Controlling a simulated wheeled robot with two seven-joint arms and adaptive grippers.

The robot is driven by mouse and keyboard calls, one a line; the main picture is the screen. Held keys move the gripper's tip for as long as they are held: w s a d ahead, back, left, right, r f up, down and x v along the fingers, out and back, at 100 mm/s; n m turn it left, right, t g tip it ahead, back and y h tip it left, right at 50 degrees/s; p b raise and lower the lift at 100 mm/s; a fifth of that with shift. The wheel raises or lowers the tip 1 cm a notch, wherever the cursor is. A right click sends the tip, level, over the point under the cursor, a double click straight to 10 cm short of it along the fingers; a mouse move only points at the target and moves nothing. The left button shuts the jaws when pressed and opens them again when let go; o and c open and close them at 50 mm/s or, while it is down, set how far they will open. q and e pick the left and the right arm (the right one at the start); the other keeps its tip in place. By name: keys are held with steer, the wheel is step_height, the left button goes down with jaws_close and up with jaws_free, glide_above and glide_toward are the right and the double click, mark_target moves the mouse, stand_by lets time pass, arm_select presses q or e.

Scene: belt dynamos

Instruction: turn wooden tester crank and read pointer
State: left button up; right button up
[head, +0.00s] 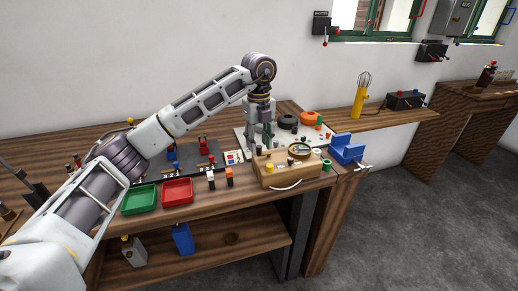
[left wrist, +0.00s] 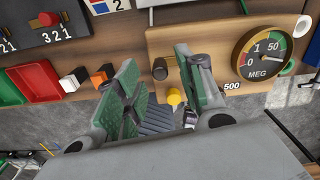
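The wooden tester box (head: 282,180) stands at the right end of the bench, with a round dial and knobs on its top. In the left wrist view the tester's pale top (left wrist: 210,42) carries the dial (left wrist: 262,52), marked 0, 1, 50 and MEG. Its dark pointer appears to lie toward the right, beyond the 50. A black knob (left wrist: 160,69) and a yellow knob (left wrist: 173,97) show between my fingers. I cannot clearly make out the crank. My left gripper (head: 260,147) points down over the tester's left part, with its green-padded fingers (left wrist: 156,62) apart and nothing held.
A blue block-like holder (head: 346,149) stands right of the tester. A white board (head: 243,138) with rings lies behind.

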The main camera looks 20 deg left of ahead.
arm_select(q)
steer(key=shift+f, duration=1.2)
steer(key=shift+c, duration=0.5)
jaws_close()
